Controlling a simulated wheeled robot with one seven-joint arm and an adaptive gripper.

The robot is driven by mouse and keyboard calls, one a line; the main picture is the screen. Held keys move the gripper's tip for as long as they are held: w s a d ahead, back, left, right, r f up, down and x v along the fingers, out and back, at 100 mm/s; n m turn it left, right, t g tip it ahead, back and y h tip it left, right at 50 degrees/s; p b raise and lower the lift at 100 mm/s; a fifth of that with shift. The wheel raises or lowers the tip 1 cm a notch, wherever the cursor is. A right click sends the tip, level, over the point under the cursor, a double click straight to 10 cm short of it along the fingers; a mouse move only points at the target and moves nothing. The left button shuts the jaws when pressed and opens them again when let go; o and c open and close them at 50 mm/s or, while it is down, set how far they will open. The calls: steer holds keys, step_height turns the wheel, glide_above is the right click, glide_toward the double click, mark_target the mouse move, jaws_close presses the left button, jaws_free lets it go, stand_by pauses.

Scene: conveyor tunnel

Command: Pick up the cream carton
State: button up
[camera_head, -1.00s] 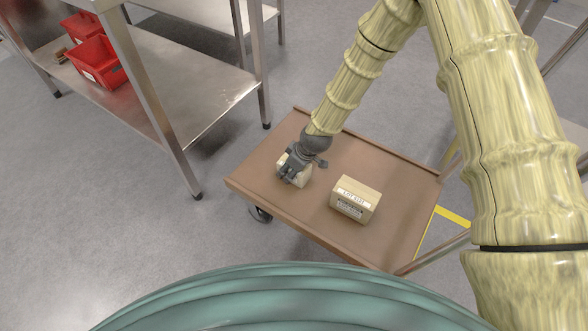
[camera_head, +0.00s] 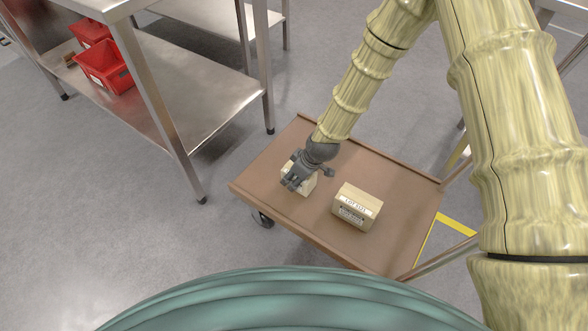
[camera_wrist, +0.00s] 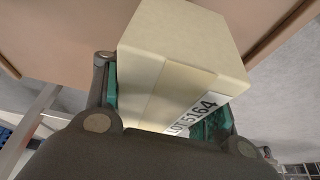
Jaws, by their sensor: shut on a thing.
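The cream carton (camera_wrist: 180,55) fills the middle of the wrist view, between my two fingers, with a white label reading LOT 5164 on one face. My gripper (camera_head: 296,181) is shut on it, with teal finger pads against its sides. In the head view the carton (camera_head: 309,185) is mostly hidden behind my gripper, over the left part of the brown cart top (camera_head: 385,180). I cannot tell whether it touches the cart top or is slightly above it.
A tan box (camera_head: 356,206) with a white label sits on the cart just right of my gripper. A steel table (camera_head: 200,95) with red bins (camera_head: 105,67) on its lower shelf stands at the left. The cart's back right area is bare.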

steer(key=s+p, duration=0.1)
steer(key=s, duration=0.3)
steer(key=s+d+r, duration=0.1)
steer(key=s, duration=0.3)
steer(key=s+p, duration=0.1)
steer(key=s, duration=0.3)
steer(key=shift+s+d+r+p, duration=0.15)
steer(key=shift+s+d+p, duration=0.2)
steer(key=shift+d, duration=0.05)
